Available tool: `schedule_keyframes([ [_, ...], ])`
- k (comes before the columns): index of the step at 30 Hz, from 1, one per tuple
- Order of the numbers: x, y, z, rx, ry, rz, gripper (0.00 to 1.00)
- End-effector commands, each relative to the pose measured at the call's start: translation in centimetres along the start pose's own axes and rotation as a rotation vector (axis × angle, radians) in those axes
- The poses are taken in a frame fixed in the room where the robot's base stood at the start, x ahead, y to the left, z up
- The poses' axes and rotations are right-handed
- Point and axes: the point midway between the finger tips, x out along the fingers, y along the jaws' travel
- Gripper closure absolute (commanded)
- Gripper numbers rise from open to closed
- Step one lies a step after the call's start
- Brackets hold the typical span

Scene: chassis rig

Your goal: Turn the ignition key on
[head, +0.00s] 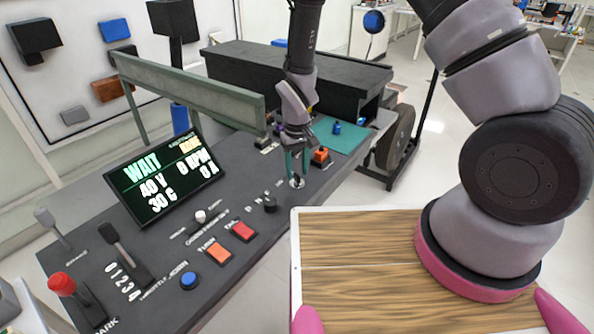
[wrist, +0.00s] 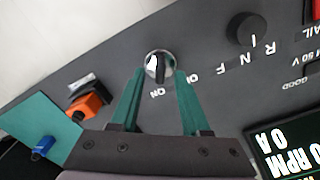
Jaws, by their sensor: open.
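The ignition key (wrist: 157,68) is a dark upright grip on a round silver lock in the console, near the centre of the wrist view. White lettering sits beside it. In the head view the silver lock (head: 297,183) shows on the console's right part, partly hidden by my fingers. My gripper (wrist: 160,78) points down at it with two green fingers apart, one on each side of the key. In the head view my gripper (head: 298,170) is right over the lock. I cannot tell whether either finger touches the key.
A black knob (wrist: 246,32) stands close by on the console. An orange switch (head: 320,156) and a teal mat (head: 345,137) lie beyond the lock. The display (head: 165,177) reads WAIT. Levers and coloured buttons fill the console's left part. A wooden-topped tray (head: 365,260) is in front.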

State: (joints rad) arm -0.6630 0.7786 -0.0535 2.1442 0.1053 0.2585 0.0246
Motion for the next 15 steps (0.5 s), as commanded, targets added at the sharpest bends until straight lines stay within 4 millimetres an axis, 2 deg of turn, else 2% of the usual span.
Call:
schedule_keyframes([
  [9, -6.3, 0.0, -0.1, 0.001, 0.006, -0.002, 0.54],
  [15, -9.2, 0.0, -0.1, 0.0, 0.004, -0.001, 0.54],
])
